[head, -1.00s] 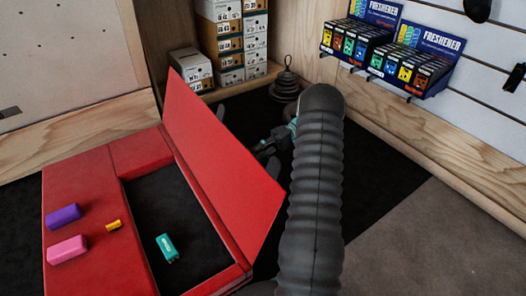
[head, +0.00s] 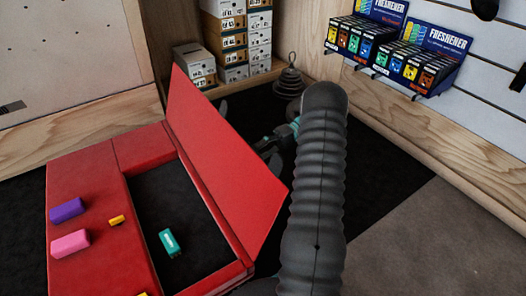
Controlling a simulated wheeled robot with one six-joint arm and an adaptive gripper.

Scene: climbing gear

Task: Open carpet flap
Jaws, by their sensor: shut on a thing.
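The red padded flap (head: 222,150) stands raised and tilted along the right side of the red carpet frame (head: 140,152). Its upper edge leans to the right. Beside it is the dark recessed opening (head: 175,205), with a teal block (head: 168,242) lying in it. My gripper (head: 250,135) is at the far side of the flap and is shut on it. The flap hides most of the jaws, so the contact itself does not show. My ribbed dark arm covers the area right of the flap.
A purple block (head: 67,208), a pink block (head: 70,243) and a small yellow block (head: 117,220) lie on the frame's left part. Stacked shoe boxes (head: 235,45) and dark stacked weights (head: 290,80) stand behind. A freshener display (head: 400,50) hangs at right. Grey floor (head: 430,240) is clear.

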